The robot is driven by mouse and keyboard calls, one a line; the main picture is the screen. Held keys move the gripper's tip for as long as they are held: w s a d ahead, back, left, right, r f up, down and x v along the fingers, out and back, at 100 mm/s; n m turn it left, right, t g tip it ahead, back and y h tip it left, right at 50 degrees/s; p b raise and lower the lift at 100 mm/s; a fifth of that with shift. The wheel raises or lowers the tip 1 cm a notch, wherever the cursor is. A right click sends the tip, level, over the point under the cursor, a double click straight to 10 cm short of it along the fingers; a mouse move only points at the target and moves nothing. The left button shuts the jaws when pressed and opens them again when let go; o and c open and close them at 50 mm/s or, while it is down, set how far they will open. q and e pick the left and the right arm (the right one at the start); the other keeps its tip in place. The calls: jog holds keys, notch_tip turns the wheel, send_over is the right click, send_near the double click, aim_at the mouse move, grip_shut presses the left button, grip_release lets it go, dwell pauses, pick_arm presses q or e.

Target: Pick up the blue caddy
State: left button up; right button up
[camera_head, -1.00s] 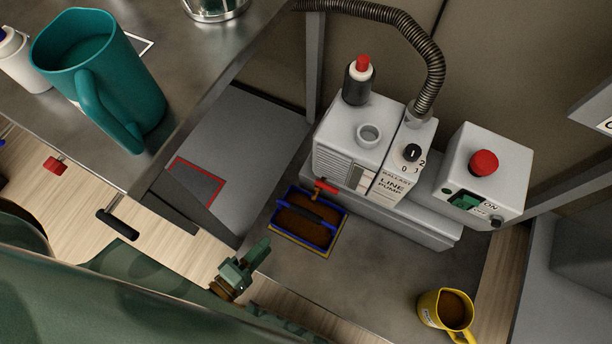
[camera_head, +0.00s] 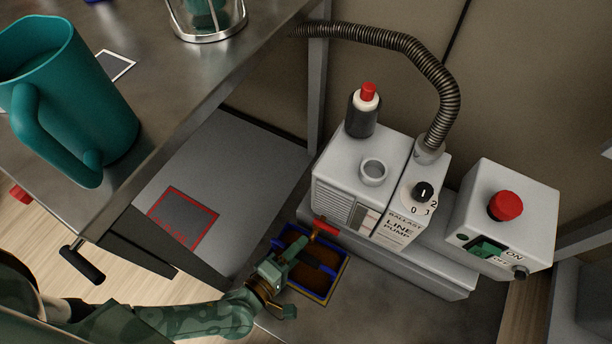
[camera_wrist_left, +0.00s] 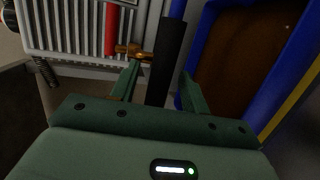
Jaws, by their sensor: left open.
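The blue caddy (camera_head: 323,272), an open tray with brown inside and a bar handle across it, sits on the lower grey surface in front of the pump. Its blue wall and brown inside (camera_wrist_left: 232,62) fill the upper right of the left wrist view. My left gripper (camera_head: 290,256) is over the caddy's left part, hiding some of it. In the left wrist view my left gripper (camera_wrist_left: 158,82) is open, with the caddy's dark handle (camera_wrist_left: 170,50) between its fingers. Whether the fingers touch it I cannot tell. My right gripper is not in view.
The line pump (camera_head: 370,185) stands just behind the caddy, its red-handled valve (camera_head: 326,227) close to the caddy's back edge. A switch box with a red button (camera_head: 506,206) is at the right. A teal jug (camera_head: 75,105) stands on the higher bench at left.

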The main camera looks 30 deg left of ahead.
pick_arm(q)
grip_shut()
jog(key=shift+r, duration=0.1)
dwell(1.2)
